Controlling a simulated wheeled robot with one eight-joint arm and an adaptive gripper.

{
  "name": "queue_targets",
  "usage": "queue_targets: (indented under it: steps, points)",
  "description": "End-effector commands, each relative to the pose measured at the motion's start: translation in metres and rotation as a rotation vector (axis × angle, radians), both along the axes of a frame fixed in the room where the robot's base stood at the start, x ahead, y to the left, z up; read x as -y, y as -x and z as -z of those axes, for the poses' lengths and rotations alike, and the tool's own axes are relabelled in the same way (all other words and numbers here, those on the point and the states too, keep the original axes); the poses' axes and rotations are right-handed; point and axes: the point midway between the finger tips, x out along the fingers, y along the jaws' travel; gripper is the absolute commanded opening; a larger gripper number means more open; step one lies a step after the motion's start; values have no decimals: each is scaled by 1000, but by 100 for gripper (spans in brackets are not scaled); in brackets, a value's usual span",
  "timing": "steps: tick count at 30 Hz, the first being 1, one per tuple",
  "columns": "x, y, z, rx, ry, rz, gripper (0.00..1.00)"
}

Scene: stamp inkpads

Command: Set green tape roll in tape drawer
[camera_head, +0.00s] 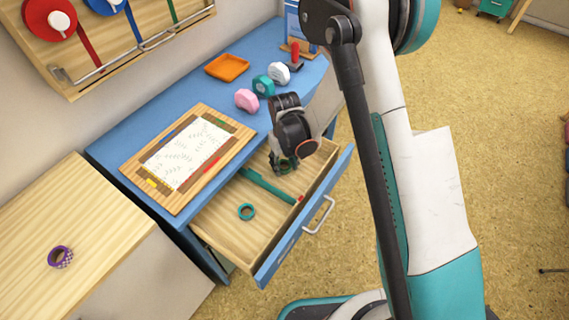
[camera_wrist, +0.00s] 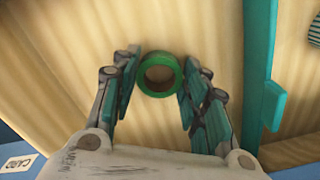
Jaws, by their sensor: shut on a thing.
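The green tape roll (camera_wrist: 159,92) is gripped between the two fingers of my gripper (camera_wrist: 162,66) in the wrist view, with its hole facing the camera. In the head view my gripper (camera_head: 284,166) is low at the open wooden drawer (camera_head: 222,222), on the far side of its teal divider (camera_head: 265,187). The roll is hard to make out there, and I cannot tell whether it touches the drawer floor. A teal tape roll (camera_head: 246,218) lies in the drawer on the near side of the divider.
The blue drawer front (camera_head: 290,250) has a metal handle. A label reading CARD (camera_wrist: 18,163) shows in the wrist view. The blue desk (camera_head: 215,92) holds a wooden board with paper, an orange tray (camera_head: 227,67) and small dispensers. A purple roll (camera_head: 55,262) lies on the wooden cabinet.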

Motion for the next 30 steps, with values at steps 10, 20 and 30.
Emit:
queue_targets:
  steps: [10, 20, 30]
  points:
    - [0, 0, 2, 0, 0, 0, 61]
    - [0, 0, 0, 0, 0, 0, 61]
    - [0, 0, -58, 0, 0, 0, 61]
